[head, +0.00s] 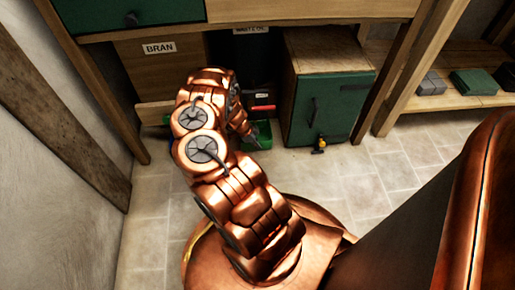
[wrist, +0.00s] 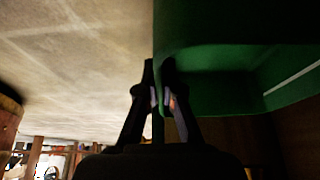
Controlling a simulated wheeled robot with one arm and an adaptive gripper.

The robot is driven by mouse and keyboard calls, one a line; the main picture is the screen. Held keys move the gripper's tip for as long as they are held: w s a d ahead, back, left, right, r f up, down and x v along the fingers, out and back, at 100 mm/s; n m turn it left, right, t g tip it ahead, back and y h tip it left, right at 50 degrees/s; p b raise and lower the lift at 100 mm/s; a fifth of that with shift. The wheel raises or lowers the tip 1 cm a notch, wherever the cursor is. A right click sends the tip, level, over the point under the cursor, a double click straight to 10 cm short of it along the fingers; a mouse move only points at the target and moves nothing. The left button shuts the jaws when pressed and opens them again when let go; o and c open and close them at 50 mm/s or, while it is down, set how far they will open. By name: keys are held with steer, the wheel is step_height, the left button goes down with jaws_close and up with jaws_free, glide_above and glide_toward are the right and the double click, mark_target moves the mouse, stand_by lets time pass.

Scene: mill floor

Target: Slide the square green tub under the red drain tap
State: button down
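The green tub (head: 262,134) sits on the floor below the dark drum (head: 254,55), partly hidden by my arm. A small red part (head: 263,108), seemingly the drain tap, shows just above and behind the tub at the drum's front. In the wrist view the tub (wrist: 225,75) fills the upper right, with its wall edge-on between my fingers. My gripper (wrist: 159,75) has one finger on each side of that wall, with the pads close against it; it looks shut on the wall. In the head view my gripper (head: 250,138) is at the tub's near side.
A wooden bin marked BRAN (head: 158,65) stands left of the drum. A green-fronted cabinet (head: 325,95) stands right, with a small yellow-and-black fitting (head: 320,145) low at its front. A bench (head: 290,10) overhangs all this. Tiled floor (head: 370,175) is clear at the right.

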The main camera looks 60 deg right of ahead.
stand_by(0.3)
steer(key=c, duration=1.2)
jaws_free()
steer(key=shift+c, duration=0.2)
steer(key=shift+v, duration=6)
steer(key=shift+w, duration=0.1)
